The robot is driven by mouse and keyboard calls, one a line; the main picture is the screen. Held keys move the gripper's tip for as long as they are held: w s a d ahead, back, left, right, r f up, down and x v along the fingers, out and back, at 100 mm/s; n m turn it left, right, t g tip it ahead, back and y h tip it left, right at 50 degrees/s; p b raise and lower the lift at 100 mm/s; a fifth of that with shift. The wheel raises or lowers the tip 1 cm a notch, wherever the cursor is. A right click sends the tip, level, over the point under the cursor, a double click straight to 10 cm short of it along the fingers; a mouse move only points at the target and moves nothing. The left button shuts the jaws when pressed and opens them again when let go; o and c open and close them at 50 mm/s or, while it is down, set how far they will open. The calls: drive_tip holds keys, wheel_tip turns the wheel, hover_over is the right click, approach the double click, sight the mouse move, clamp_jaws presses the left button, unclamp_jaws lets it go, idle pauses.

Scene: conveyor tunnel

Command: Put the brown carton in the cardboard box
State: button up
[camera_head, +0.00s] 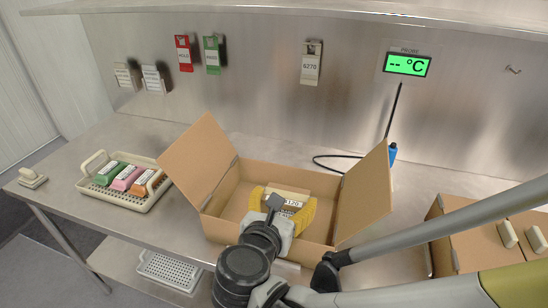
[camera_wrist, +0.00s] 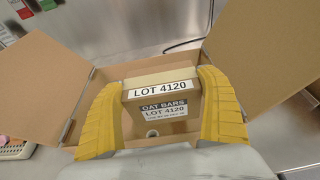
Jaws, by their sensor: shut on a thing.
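In the head view the carton (camera_head: 289,193) and my gripper (camera_head: 286,212) are over the inside of the open cardboard box (camera_head: 222,198). The box also shows in the wrist view (camera_wrist: 40,88), with its side flaps spread out left and right. My wrist hides part of the box's near side. I cannot tell whether the carton touches the box floor.
A cream tray (camera_head: 132,205) with green, pink and orange packs stands at the left. A blue probe (camera_head: 392,153) with a black cable is behind the box. Tags hang on the back wall.

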drive_tip(key=w+f+b, duration=0.2)
drive_tip(key=f, duration=0.1)
drive_tip(key=w+a+f+b, duration=0.1)
drive_tip(key=w+f+b, duration=0.1)
drive_tip(key=w+f, duration=0.1)
drive_tip(key=w+f+b, duration=0.1)
drive_tip(key=w+f, duration=0.2)
drive_tip(key=shift+w+a+f+b, duration=0.1)
drive_tip(key=shift+a+f+b, duration=0.1)
drive_tip(key=shift+a+b, duration=0.15)
drive_tip(key=shift+r, duration=0.1)
drive_tip(key=shift+d, duration=0.1)
drive_tip(key=shift+f+b, duration=0.55)
drive_tip(key=shift+b, duration=0.05)
drive_tip(key=o, duration=1.2)
drive_tip(key=shift+s, duration=0.2)
